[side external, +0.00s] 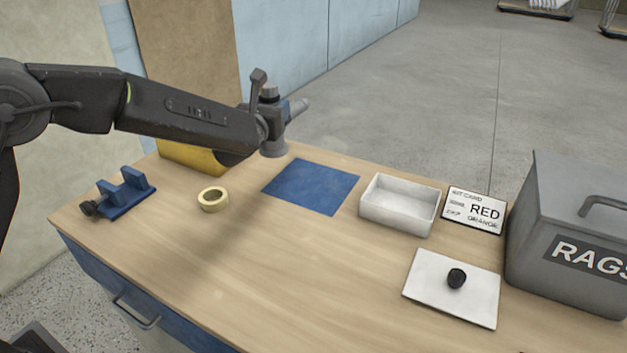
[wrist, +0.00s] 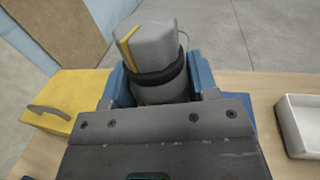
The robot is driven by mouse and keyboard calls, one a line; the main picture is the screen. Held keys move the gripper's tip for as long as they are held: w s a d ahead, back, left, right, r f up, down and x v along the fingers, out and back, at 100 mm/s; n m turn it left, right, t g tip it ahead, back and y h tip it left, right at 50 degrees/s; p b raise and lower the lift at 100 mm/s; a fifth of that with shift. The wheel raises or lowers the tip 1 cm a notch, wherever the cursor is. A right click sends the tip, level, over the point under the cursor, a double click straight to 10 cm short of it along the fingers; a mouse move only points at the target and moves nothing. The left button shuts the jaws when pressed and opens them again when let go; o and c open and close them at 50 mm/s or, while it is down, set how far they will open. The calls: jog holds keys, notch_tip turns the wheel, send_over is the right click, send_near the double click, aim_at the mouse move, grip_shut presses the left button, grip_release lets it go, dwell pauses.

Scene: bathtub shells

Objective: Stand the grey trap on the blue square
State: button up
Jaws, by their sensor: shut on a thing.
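The grey trap (side external: 272,138) is in my gripper (side external: 283,109), held upright above the table, just behind and left of the blue square (side external: 312,186). In the wrist view the grey trap (wrist: 150,45) shows a yellow stripe and a black band, and my gripper's blue jaws (wrist: 160,84) are shut on its two sides. The blue square lies flat and bare on the table. The trap's lower end appears clear of the table.
A yellow box (side external: 190,158) stands behind my arm. A tape ring (side external: 213,199), blue stand (side external: 127,194), white tray (side external: 398,216), printed card (side external: 473,211), white plate (side external: 430,291) with a black knob (side external: 456,278) and grey rags bin (side external: 565,230) surround the square. The front middle is clear.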

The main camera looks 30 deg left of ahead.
jog(key=w+d+f, duration=0.3)
jog(key=d+f, duration=0.8)
jog(key=shift+d, duration=0.2)
jog(key=shift+f, duration=0.1)
jog(key=o, duration=1.3)
jog(key=shift+c, duration=0.2)
jog(key=v, duration=1.2)
jog(key=shift+a, duration=0.15)
